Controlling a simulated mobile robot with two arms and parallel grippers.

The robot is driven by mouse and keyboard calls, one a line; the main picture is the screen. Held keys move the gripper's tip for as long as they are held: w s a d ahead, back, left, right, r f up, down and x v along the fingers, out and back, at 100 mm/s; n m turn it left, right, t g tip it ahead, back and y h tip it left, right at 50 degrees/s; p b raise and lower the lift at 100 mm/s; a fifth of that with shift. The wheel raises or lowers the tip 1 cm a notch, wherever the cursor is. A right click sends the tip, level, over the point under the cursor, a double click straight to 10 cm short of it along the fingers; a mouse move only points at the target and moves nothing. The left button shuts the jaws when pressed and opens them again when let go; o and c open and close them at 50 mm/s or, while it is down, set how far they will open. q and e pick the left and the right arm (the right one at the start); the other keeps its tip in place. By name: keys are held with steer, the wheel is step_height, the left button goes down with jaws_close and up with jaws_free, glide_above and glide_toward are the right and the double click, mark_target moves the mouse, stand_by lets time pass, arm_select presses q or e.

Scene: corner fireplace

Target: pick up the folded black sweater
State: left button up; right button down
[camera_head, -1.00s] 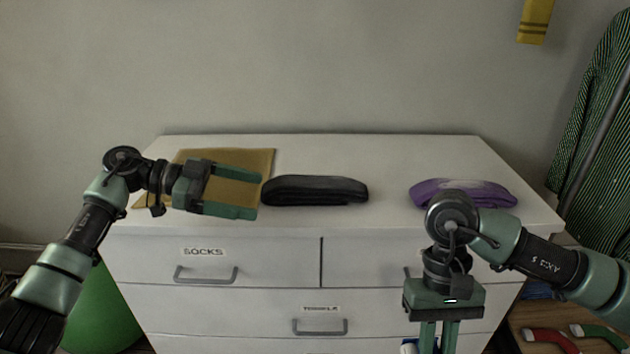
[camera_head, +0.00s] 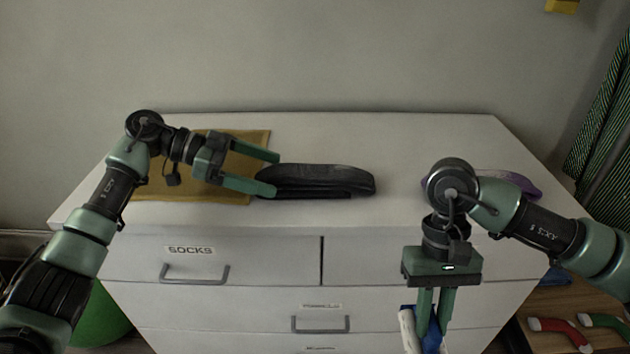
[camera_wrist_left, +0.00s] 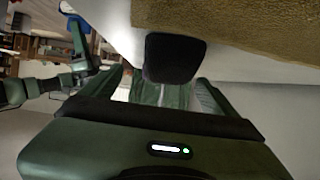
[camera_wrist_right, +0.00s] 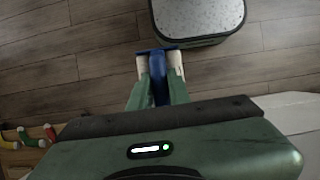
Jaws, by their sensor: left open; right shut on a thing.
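The folded black sweater (camera_head: 315,179) lies on top of the white dresser, near the middle. My left gripper (camera_head: 274,173) is open, with its fingertips at the sweater's left end. In the left wrist view the sweater's dark end (camera_wrist_left: 172,60) shows between the open fingers. My right gripper (camera_head: 431,330) points down in front of the dresser, shut on a blue and white thing (camera_head: 408,328). The right wrist view shows this blue and white thing (camera_wrist_right: 159,75) between the fingertips; what it is I cannot tell.
The white dresser (camera_head: 400,135) has a tan mat (camera_head: 180,185) at its left and a folded purple item (camera_head: 510,182) at its right, partly behind my right arm. Red and green socks (camera_head: 560,330) lie at lower right.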

mark_target(289, 176)
arm_select(q)
steer(key=x, duration=0.3)
steer(key=b+x, duration=0.1)
steer(key=x, duration=0.1)
steer(key=shift+w+d, duration=0.2)
steer(key=shift+w, duration=0.2)
steer(key=c, duration=1.9)
